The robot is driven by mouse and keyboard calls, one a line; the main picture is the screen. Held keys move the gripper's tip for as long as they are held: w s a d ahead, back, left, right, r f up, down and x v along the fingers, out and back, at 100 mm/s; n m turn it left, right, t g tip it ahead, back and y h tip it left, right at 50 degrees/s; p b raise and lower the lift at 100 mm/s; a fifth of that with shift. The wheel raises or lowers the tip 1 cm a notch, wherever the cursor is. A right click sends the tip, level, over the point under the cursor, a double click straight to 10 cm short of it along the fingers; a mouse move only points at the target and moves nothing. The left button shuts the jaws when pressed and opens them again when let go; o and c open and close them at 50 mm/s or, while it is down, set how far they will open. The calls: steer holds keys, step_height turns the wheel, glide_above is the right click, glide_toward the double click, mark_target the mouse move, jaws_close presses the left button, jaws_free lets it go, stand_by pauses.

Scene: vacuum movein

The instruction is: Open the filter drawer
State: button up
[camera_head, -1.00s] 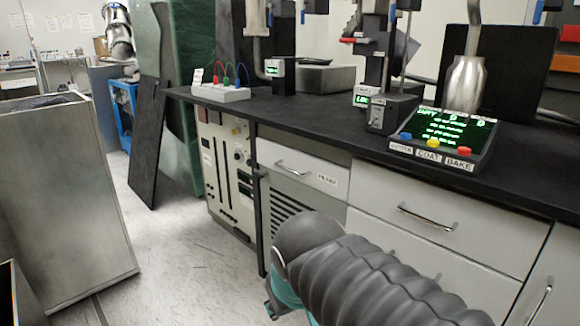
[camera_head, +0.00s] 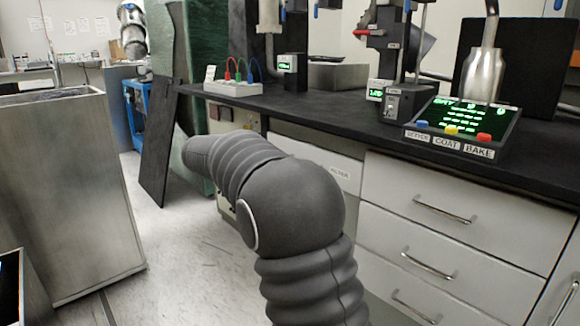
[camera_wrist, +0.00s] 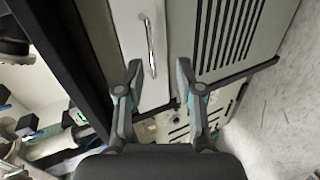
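The filter drawer (camera_head: 343,173) is a pale grey front with a small label, under the black counter. It looks shut, and my dark arm hides its left part and handle in the head view. In the wrist view the drawer front (camera_wrist: 128,30) carries a silver bar handle (camera_wrist: 150,45). My gripper (camera_wrist: 160,68) is open, its two fingers apart in front of the drawer. The handle's near end shows between the fingertips, closer to the left one. I cannot tell whether a finger touches it. My gripper is hidden in the head view.
A slatted grey panel (camera_wrist: 228,40) is beside the drawer. White drawers with bar handles (camera_head: 443,211) are to the right. The black counter (camera_head: 330,118) holds a control panel (camera_head: 463,127) and other equipment. A metal bin (camera_head: 65,190) stands at left, with open floor between.

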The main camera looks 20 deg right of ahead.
steer(key=w+a+f+h, duration=0.1)
steer(key=w+f+h, duration=0.1)
steer(key=w, duration=0.5)
steer(key=shift+t, duration=0.4)
steer(key=x, duration=1.3)
steer(key=shift+w+d+r, duration=0.15)
steer(key=shift+d+r, duration=0.15)
jaws_close()
